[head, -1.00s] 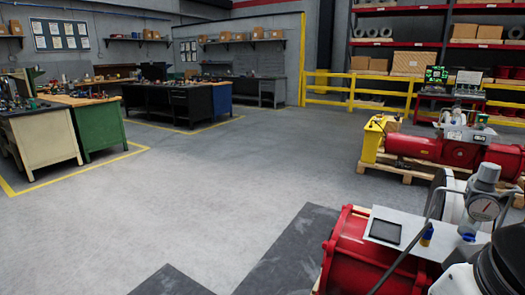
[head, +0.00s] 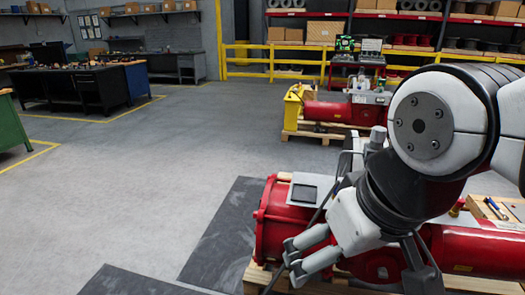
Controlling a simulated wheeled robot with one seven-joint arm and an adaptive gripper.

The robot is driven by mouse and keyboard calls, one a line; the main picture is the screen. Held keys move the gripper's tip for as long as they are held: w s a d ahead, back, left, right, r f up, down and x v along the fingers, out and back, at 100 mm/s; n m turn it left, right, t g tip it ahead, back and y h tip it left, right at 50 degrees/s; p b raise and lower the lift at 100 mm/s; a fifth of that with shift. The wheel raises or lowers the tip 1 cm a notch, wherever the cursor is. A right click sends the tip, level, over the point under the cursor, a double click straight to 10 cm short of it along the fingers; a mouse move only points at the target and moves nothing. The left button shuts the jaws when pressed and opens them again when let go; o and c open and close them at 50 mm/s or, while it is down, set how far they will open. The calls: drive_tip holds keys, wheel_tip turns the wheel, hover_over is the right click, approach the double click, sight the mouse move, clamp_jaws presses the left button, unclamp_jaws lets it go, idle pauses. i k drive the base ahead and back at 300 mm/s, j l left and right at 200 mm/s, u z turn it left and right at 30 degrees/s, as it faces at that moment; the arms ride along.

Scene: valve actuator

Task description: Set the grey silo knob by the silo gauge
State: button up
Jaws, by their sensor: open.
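A small grey knob (head: 378,136) stands on top of the regulator on the near red actuator (head: 270,225), just left of my arm. I take it for the silo knob, though no label is readable. The round gauge below it is hidden behind my arm. My gripper (head: 293,260) is in front of the actuator, below and left of the knob, with its fingers pointing left and down. It is open, and I see nothing between its fingers. It is apart from the knob.
A grey plate with a dark panel (head: 303,193) lies on the actuator. A wooden tray with tools (head: 495,208) sits at the right. A second red actuator (head: 335,111) stands on a pallet behind. Dark mats (head: 222,235) and clear floor lie to the left.

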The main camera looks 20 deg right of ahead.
sight(378, 133)
drive_tip(key=z, duration=1)
drive_tip(key=i+j, duration=0.1)
drive_tip(key=i, duration=0.45)
drive_tip(key=i+j, duration=0.1)
drive_tip(key=i, duration=0.45)
drive_tip(key=l+z, duration=0.05)
